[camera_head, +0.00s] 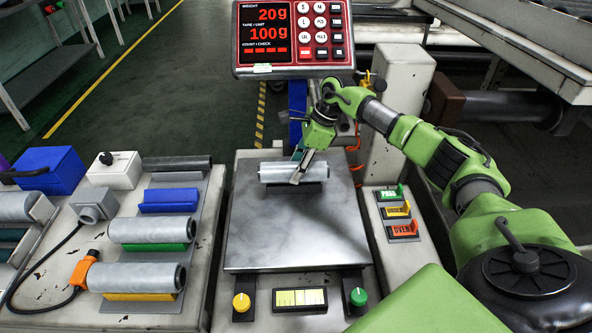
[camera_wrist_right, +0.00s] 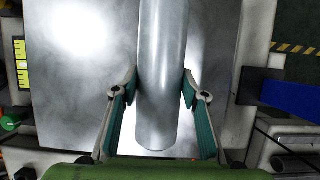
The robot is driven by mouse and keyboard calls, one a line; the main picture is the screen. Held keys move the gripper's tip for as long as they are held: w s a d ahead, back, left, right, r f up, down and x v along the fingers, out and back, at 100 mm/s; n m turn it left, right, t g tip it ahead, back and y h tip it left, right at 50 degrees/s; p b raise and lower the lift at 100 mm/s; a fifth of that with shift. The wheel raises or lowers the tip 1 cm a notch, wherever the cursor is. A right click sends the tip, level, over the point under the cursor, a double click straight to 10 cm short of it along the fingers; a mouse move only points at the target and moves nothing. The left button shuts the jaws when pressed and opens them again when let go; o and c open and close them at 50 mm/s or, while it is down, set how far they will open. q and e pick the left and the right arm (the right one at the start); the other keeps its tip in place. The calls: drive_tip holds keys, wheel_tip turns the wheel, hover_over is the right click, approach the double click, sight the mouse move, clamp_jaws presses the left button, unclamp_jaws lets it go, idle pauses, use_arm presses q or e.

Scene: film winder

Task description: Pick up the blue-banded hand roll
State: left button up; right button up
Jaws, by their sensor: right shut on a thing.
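A grey, film-wrapped hand roll (camera_head: 280,172) lies crosswise at the back of the scale plate (camera_head: 295,235), on or just over a dark cradle. No blue band shows on it. My right gripper (camera_head: 303,168) comes down from behind and is shut on this roll near its right part. In the right wrist view the roll (camera_wrist_right: 163,70) runs between the two teal-padded fingers of the gripper (camera_wrist_right: 160,105). On the left rack the blue cradle (camera_head: 168,200) is empty. My left gripper is not in view.
Two more rolls lie on the rack, over a green cradle (camera_head: 160,247) and a yellow cradle (camera_head: 140,297). A weight display (camera_head: 292,40) reading 20g and 100g stands behind the plate. Colored switches (camera_head: 397,210) are at its right. The plate's front is clear.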

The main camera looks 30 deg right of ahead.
sight(292, 165)
drive_tip(key=r, duration=0.3)
drive_tip(key=shift+a, duration=0.2)
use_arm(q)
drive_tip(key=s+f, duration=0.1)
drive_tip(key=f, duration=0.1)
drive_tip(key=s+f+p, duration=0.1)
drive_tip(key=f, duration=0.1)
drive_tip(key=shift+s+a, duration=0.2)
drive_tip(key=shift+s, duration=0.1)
use_arm(e)
drive_tip(key=s+a+r, duration=0.5)
drive_tip(key=a+r, duration=0.4)
drive_tip(key=a, duration=0.3)
drive_tip(key=shift+s+a, duration=0.15)
drive_tip(key=shift+a, duration=0.15)
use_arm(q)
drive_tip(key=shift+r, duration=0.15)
use_arm(e)
drive_tip(key=shift+r, duration=0.15)
